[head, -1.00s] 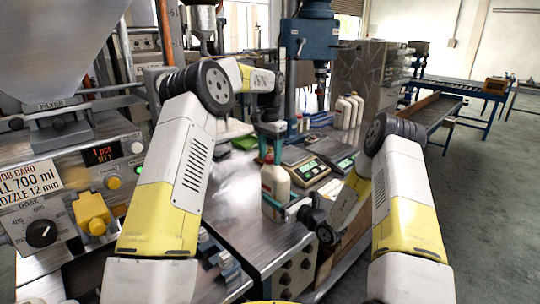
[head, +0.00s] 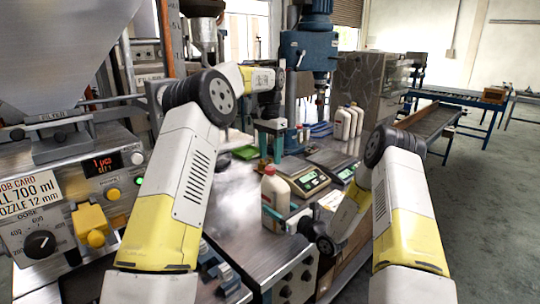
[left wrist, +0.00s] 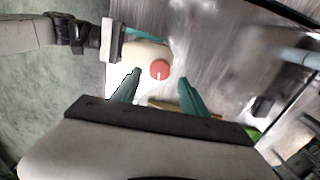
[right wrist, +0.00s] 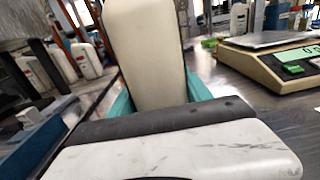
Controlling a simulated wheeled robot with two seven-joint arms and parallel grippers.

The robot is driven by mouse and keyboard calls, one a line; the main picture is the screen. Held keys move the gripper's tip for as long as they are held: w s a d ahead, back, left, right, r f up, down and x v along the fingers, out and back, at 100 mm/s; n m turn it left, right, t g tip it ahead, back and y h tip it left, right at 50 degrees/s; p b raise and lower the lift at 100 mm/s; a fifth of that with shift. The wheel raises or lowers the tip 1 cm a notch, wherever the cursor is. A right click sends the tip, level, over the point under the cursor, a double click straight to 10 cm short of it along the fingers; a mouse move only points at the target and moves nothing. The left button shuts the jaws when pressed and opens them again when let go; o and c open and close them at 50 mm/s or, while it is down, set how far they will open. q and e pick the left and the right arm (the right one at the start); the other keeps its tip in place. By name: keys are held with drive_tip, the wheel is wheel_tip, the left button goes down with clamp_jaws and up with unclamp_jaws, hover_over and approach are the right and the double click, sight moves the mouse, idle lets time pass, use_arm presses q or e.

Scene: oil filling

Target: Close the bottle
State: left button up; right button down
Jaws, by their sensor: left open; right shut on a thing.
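The cream bottle (head: 275,192) stands upright at the front of the steel bench, with a red cap (head: 270,169) on its top. My right gripper (head: 274,212) is shut on the bottle's body from the right; the bottle fills the space between its teal fingers in the right wrist view (right wrist: 150,60). My left gripper (head: 270,158) points down just above the cap, its teal fingers apart. In the left wrist view the red cap (left wrist: 159,70) shows between the two spread fingertips, clear of both. Whether the cap is fully tight cannot be told.
Two scales (head: 308,183) stand right of the bottle. Several capped white bottles (head: 345,125) stand behind them. A blue press (head: 309,45) rises at the back. The filling machine (head: 75,180) is at the left. The steel bench top (head: 232,200) is clear left of the bottle.

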sight(270, 168)
use_arm(q)
wheel_tip(270, 168, up, 2)
drive_tip(key=n, duration=0.4)
drive_tip(key=shift+n, duration=0.4)
drive_tip(key=n, duration=0.1)
drive_tip(key=r+n, duration=0.1)
drive_tip(key=n, duration=0.2)
drive_tip(key=shift+r, duration=0.25)
drive_tip(key=shift+f, duration=4)
clamp_jaws()
